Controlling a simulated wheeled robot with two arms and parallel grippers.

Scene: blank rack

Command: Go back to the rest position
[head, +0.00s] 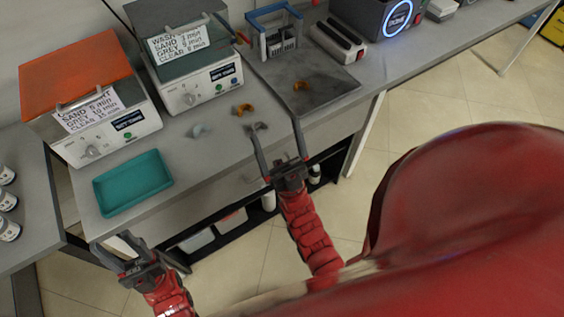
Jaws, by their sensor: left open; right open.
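My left gripper (111,239) is open and empty, low at the left, by the bench's front edge and below the teal tray (133,183). My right gripper (274,126) is open, reaching up over the bench's front part. The tip of its left finger is close to a small grey curved piece (258,127); I cannot tell whether they touch. Nothing shows held between its fingers. An orange curved piece (243,109) and a pale grey one (198,131) lie nearby on the bench. Another orange piece (300,86) lies on a dark mat (322,92).
Two white machines stand at the back, one with an orange lid (75,72), one with a grey-green lid (182,45). A blue rack (273,20) and a dark box with a glowing ring (397,18) stand further right. Shelves lie under the bench; tiled floor (440,115) is open at right.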

